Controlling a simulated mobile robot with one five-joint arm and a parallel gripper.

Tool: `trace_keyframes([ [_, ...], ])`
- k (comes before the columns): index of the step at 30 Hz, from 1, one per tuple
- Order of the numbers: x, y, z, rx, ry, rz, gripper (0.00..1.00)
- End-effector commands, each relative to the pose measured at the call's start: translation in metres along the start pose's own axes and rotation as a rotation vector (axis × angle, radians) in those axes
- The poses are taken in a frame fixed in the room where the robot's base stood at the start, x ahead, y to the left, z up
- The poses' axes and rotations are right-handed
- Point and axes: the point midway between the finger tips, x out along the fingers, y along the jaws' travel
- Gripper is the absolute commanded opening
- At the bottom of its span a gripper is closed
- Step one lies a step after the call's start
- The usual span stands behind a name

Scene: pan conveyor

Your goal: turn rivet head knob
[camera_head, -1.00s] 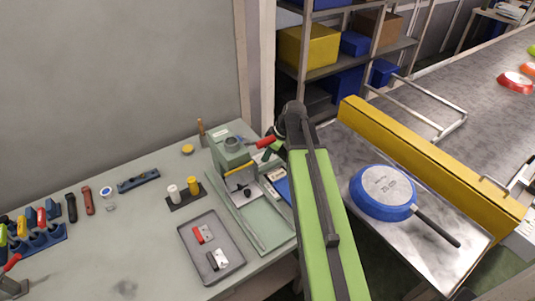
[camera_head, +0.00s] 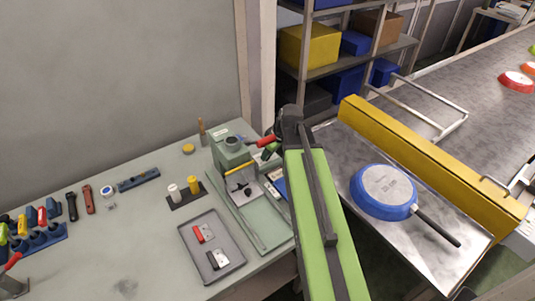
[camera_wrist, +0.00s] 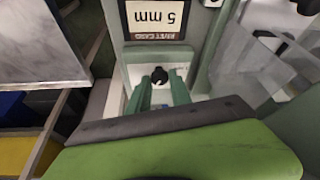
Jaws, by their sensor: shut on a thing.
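The green riveting machine (camera_head: 229,153) stands at the back right of the workbench, with a lever with a red grip near its top. In the wrist view a small black knob (camera_wrist: 159,75) sits between the tips of my two green fingers. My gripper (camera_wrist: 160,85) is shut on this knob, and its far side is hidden. In the head view my gripper (camera_head: 268,151) is small and partly hidden by my arm at the machine's right side. A card reading "5 mm" (camera_wrist: 157,18) appears upside down beyond the knob in the wrist view.
A grey tray (camera_head: 233,260) with red and black-and-white parts lies in front of the machine. White and yellow cylinders stand on a dark holder (camera_head: 185,200). A blue pan (camera_head: 383,192) lies on the metal table to the right, beside a yellow barrier (camera_head: 430,160).

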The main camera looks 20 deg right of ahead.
Motion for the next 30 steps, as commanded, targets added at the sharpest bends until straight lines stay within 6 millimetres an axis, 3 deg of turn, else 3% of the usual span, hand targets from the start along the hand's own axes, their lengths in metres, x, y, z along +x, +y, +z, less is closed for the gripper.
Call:
trace_keyframes([
  [1,0.000,-0.001,0.002,0.000,-0.006,-0.002,0.00],
  [2,0.000,-0.001,0.002,0.000,-0.006,-0.002,0.26],
  [7,0.000,-0.001,0.001,-0.001,-0.004,-0.002,0.47],
  [20,-0.010,-0.001,-0.001,-0.001,-0.001,-0.001,0.47],
  [26,-0.045,-0.001,-0.003,0.000,-0.002,-0.001,0.47],
  [30,-0.080,-0.001,-0.003,0.000,-0.002,0.000,0.47],
])
